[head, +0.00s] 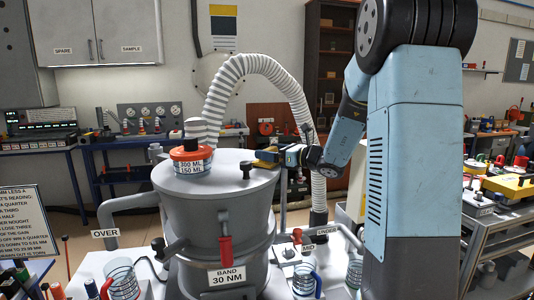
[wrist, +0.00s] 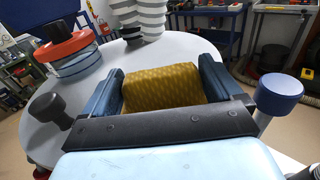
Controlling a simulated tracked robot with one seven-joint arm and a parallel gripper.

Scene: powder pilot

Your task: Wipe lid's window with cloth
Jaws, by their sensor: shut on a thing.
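The grey round lid (head: 222,184) closes a large grey vessel, and its pale top also fills much of the wrist view (wrist: 40,146). My gripper (head: 268,156) is over the lid's right part. In the wrist view, my gripper (wrist: 160,66) has its two dark blue fingers on either side of a folded mustard-yellow cloth (wrist: 160,88) and is shut on it. The cloth also shows as a small yellow patch in the head view (head: 265,164). I cannot tell whether it touches the lid. The lid's window is not visible; the cloth and gripper hide part of the lid.
An orange-collared jar (head: 190,160) marked 300 ML and 150 ML stands on the lid's left, beside a ribbed white hose (head: 250,62). Measuring jugs (head: 122,280) stand below the vessel.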

